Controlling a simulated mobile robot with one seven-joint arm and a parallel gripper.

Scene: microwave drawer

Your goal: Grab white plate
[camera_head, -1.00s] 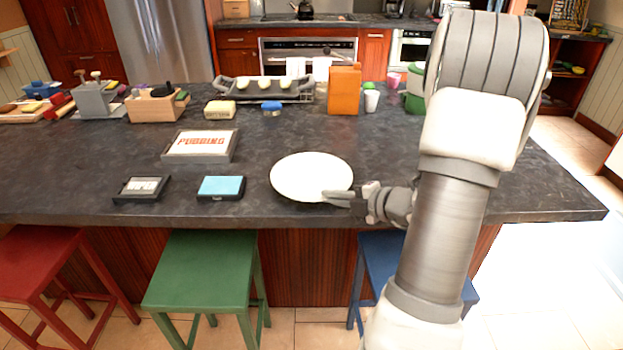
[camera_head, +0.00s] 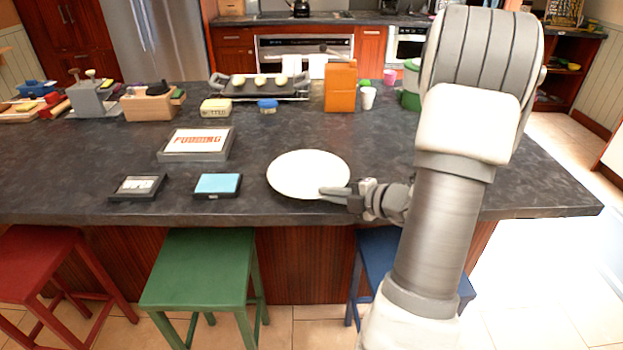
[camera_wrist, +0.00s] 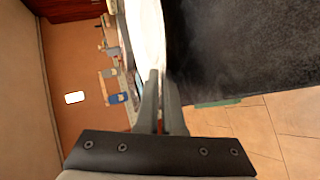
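The white plate (camera_head: 308,173) lies near the front edge of the dark counter, right of the blue-topped box. It also shows, seen nearly edge-on, at the top of the wrist view (camera_wrist: 146,28). My gripper (camera_head: 328,191) is at the plate's front right rim, reaching in from the right. In the wrist view, the two fingers (camera_wrist: 161,76) come close together at their tips with the plate's rim between them. The gripper looks shut on the rim. The exact contact is small and partly hidden.
The dark counter (camera_head: 440,200) is clear behind the plate. The blue-topped box (camera_head: 218,184), a black-framed box (camera_head: 138,187) and a pudding box (camera_head: 196,143) stand to the left. An orange block (camera_head: 340,86) and white cup (camera_head: 368,98) stand behind. Stools (camera_head: 198,268) line the front.

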